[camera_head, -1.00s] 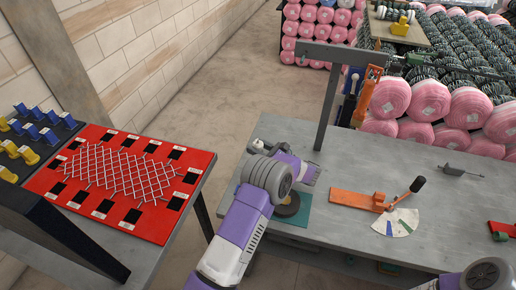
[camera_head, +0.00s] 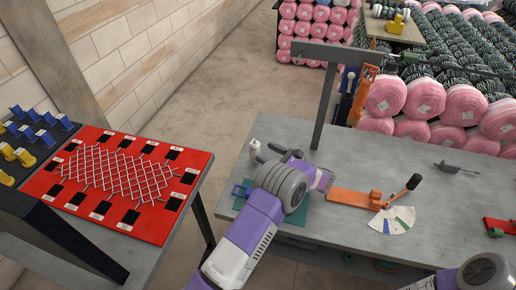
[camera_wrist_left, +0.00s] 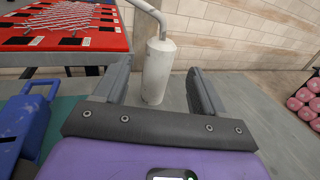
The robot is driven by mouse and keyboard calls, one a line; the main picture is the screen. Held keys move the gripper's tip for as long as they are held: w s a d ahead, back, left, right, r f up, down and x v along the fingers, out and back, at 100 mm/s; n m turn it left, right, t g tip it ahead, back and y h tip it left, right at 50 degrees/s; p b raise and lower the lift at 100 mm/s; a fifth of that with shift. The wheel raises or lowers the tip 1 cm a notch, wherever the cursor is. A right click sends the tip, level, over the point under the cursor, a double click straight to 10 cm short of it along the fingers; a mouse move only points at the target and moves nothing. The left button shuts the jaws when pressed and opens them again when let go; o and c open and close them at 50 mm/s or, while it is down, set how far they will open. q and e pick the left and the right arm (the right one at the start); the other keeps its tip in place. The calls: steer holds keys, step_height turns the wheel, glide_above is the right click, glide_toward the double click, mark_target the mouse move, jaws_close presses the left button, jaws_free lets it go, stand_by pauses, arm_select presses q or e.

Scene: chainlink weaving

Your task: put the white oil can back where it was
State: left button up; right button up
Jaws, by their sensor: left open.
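The white oil can (camera_head: 254,149) stands upright on the grey workbench (camera_head: 350,220), near its back left edge. In the left wrist view the can (camera_wrist_left: 157,72) has a thin curved spout and appears between or just beyond my left fingers, with a gap on each side. My left gripper (camera_wrist_left: 158,85) is open and empty. In the head view my left gripper (camera_head: 270,153) points toward the can from the front right. My right forearm is at the bottom right; its gripper is out of the frame.
A blue tool (camera_head: 240,189) lies on a teal mat (camera_head: 246,222), partly hidden by my left arm. An orange lever device (camera_head: 356,199) with a fan-shaped scale is to the right. A red board (camera_head: 88,216) with wire mesh lies on the left table. A dark post rises behind.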

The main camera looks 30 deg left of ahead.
arm_select(q)
steer(key=d, duration=0.6)
steer(key=shift+s, duration=0.25)
